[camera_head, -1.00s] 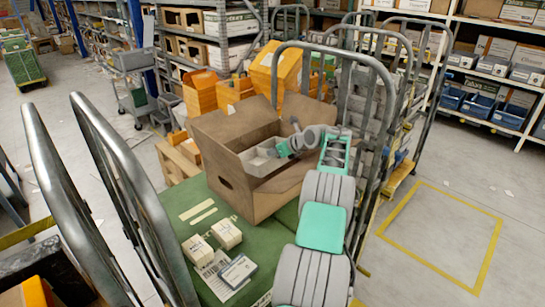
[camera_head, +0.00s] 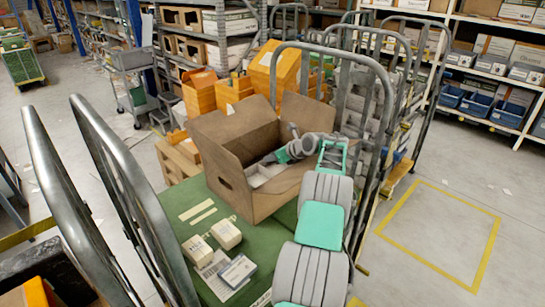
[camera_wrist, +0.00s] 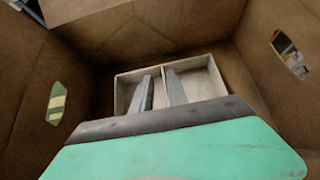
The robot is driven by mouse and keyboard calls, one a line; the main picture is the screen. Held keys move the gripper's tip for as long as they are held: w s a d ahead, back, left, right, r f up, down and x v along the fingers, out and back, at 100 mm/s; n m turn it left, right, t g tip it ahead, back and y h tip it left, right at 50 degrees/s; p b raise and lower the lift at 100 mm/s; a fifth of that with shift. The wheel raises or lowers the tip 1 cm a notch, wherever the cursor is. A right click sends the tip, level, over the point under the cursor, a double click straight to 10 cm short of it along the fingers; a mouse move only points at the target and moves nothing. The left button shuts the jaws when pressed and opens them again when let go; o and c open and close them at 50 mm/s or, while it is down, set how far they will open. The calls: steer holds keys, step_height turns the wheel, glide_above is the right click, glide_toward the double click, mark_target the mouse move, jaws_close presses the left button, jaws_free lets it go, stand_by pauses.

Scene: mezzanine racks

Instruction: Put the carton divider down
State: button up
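The carton divider (camera_wrist: 205,66), a pale open frame with a middle wall, is down inside the brown carton (camera_head: 262,205). In the head view the divider (camera_head: 262,177) shows beside my gripper, partly hidden by the carton's front wall. My gripper (camera_wrist: 160,78) reaches down into the carton. Its two grey fingers stand on either side of the middle wall and appear shut on it. The divider's near side is hidden behind my gripper's body in the wrist view. Whether the divider touches the carton's floor is unclear.
The carton's flaps are open, and it stands on a green cart deck (camera_head: 180,195) with two small boxes (camera_head: 226,234) and a flat packet (camera_head: 238,270). Metal rails (camera_head: 385,120) flank the deck. Orange bins (camera_head: 200,92) stand behind.

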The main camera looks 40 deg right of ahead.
steer(key=shift+o, duration=0.4)
steer(key=shift+r, duration=0.1)
steer(key=shift+d+r+b, duration=0.1)
steer(key=shift+r+b, duration=0.2)
steer(key=shift+b, duration=0.45)
steer(key=v, duration=1.2)
steer(key=shift+r+b, duration=0.2)
steer(key=shift+b, duration=0.2)
